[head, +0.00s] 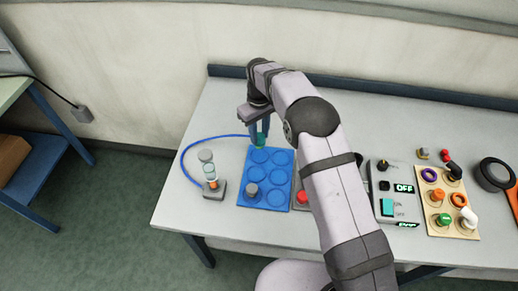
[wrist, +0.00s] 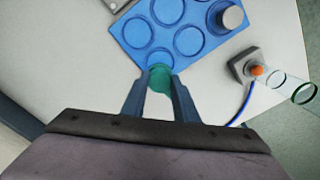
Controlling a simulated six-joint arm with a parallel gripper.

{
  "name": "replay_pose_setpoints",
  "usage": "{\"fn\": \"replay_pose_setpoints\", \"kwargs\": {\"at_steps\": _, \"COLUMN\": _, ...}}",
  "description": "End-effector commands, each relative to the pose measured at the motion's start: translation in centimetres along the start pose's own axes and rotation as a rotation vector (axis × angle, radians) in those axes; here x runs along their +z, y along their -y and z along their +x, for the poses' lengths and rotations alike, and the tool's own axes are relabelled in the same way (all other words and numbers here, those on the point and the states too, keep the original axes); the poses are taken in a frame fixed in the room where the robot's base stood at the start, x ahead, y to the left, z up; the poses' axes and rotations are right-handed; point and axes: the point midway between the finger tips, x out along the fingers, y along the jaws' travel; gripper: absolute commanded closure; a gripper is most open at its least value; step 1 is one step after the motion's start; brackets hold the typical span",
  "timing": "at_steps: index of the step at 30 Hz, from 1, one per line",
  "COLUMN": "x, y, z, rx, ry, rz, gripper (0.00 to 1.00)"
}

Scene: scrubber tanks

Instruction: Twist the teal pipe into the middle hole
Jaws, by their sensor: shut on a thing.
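My gripper (head: 260,132) is over the far end of the blue tray (head: 273,171). Its two fingers are shut on a short teal piece, the teal pipe (head: 261,140), which also shows between the fingertips in the wrist view (wrist: 160,80). The pipe is at the tray's edge in the wrist view; I cannot tell whether it touches the tray. I cannot tell which opening is the middle hole. A small stand (head: 214,190) with stacked clear tubes and an orange part is left of the tray, apart from my gripper.
The tray has several round recesses; a grey cylinder (head: 252,190) stands in one. A blue hose (head: 187,152) curves from the stand. Right of my arm are a switch box (head: 381,173) and a wooden board (head: 438,228) with coloured fittings. The table's left back is clear.

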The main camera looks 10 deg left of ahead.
Motion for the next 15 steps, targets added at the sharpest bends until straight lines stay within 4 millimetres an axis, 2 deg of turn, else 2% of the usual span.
{"fn": "replay_pose_setpoints", "kwargs": {"at_steps": 4, "x": 0.2, "y": -0.5, "z": -0.1, "rx": 0.0, "ry": 0.0, "rz": 0.009, "gripper": 1.0}}
{"fn": "replay_pose_setpoints", "kwargs": {"at_steps": 8, "x": 0.6, "y": -2.1, "z": -0.6, "rx": 0.001, "ry": -0.002, "rz": 0.038, "gripper": 1.0}}
{"fn": "replay_pose_setpoints", "kwargs": {"at_steps": 15, "x": 1.0, "y": -6.8, "z": -4.9, "rx": 0.002, "ry": -0.004, "rz": 0.117, "gripper": 1.0}}
